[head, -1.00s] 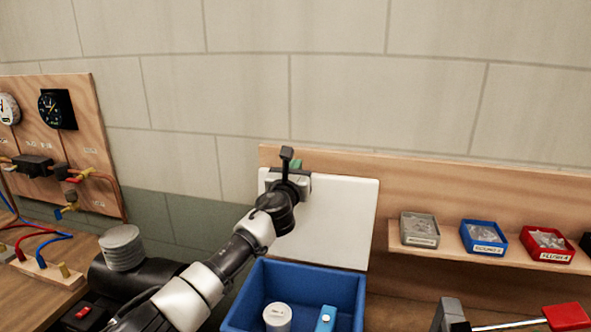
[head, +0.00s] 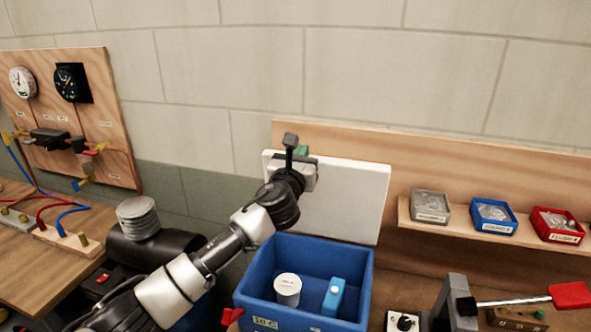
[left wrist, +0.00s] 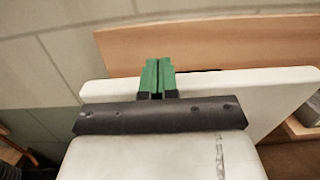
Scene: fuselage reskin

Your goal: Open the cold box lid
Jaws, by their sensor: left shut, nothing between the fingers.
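The cold box (head: 262,270) is a blue open-topped box in the lower middle of the head view. Its white lid (head: 350,200) stands upright at the back of the box, so the inside shows. A white canister (head: 287,289) and a light-blue item (head: 334,297) are inside. My left gripper (head: 302,151) is at the lid's upper left edge, its green fingertips together and empty. In the left wrist view the fingertips (left wrist: 157,76) reach the top edge of the lid (left wrist: 245,90); I cannot tell whether they touch it. My right gripper is not in view.
A shelf at right holds a grey bin (head: 431,206), a blue bin (head: 493,216) and a red bin (head: 557,225). A gauge board (head: 110,110) with hoses stands at left.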

